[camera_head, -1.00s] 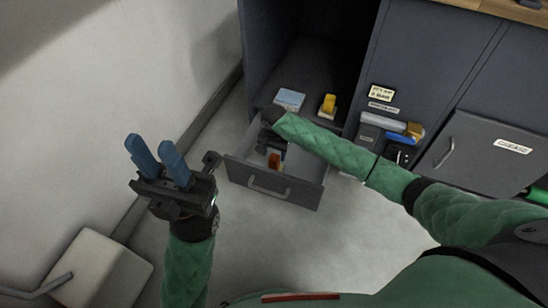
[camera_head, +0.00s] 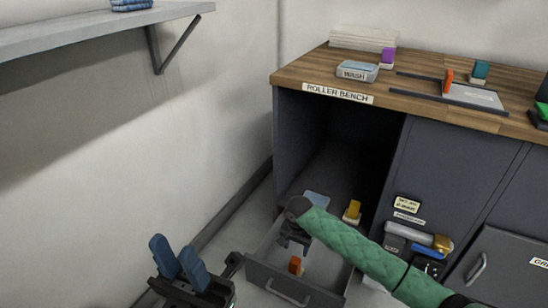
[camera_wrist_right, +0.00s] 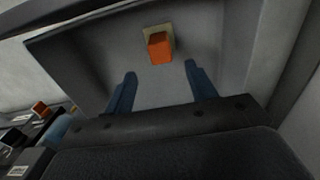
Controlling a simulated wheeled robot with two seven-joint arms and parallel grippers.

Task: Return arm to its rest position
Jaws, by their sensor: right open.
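My right gripper (camera_wrist_right: 160,70) is open and empty in the right wrist view, its two blue fingers wide apart. An orange ink unit (camera_wrist_right: 160,48) on a pale base lies beyond the fingertips, apart from them. In the head view my green right arm reaches over the open drawer (camera_head: 292,290), and the right gripper (camera_head: 292,240) hangs above it, mostly hidden by its wrist. The orange unit (camera_head: 295,266) sits inside the drawer. My left gripper (camera_head: 176,260) is at the bottom left, its blue fingers apart with nothing between them.
The roller bench top (camera_head: 420,112) is above, with purple, orange and teal units. A wall shelf (camera_head: 100,38) is at upper left. A grey cabinet (camera_head: 500,262) stands right.

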